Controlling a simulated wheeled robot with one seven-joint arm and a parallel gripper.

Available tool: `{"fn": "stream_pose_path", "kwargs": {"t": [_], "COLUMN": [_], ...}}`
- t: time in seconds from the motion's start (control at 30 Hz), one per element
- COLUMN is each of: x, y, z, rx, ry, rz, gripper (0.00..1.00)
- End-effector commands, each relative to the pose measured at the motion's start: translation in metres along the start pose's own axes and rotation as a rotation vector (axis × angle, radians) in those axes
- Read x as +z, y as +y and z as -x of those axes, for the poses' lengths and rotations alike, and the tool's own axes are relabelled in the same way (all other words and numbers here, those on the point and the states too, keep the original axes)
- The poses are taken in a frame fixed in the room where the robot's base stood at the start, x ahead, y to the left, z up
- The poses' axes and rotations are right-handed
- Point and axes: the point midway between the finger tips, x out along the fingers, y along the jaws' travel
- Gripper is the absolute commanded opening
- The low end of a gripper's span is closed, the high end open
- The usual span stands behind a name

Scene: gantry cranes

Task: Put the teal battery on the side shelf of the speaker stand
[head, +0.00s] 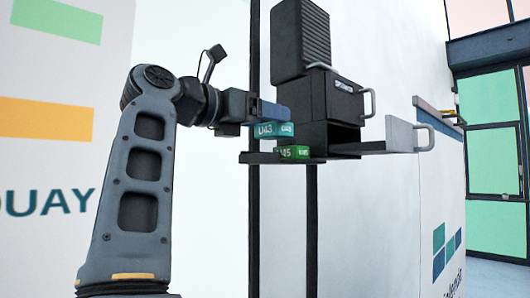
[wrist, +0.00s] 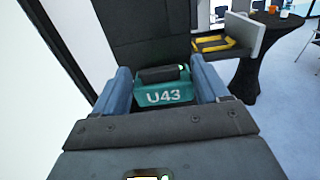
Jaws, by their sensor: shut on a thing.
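The teal battery (head: 275,130), marked U43, is held between the two blue fingers of my gripper (head: 280,113). In the wrist view the teal battery (wrist: 165,98) sits upright between the fingers, its dark handle on top. The side shelf (head: 252,158) of the speaker stand (head: 311,215) is a thin dark ledge just below the battery. A green battery (head: 293,152), marked 45 as far as it shows, stands on that shelf, lower than and slightly right of the teal one. I cannot tell whether the teal battery touches the shelf or the green battery.
A black box (head: 332,105) with a ribbed speaker (head: 301,40) rises right beside the shelf. A light grey drawer (head: 390,135) with a handle sticks out to the right; its inside has yellow markings in the wrist view. A white wall is behind.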

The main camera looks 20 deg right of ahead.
Motion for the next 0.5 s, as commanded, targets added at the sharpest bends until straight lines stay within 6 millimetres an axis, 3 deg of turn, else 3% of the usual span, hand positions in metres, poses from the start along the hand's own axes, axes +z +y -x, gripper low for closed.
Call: {"fn": "stream_pose_path", "kwargs": {"t": [0.3, 0.5], "x": [-0.039, -0.040], "y": [0.000, 0.000], "z": [0.000, 0.000], "rx": [0.001, 0.001], "ry": [-0.002, -0.002], "rz": [-0.001, -0.003], "gripper": [0.24, 0.24]}}
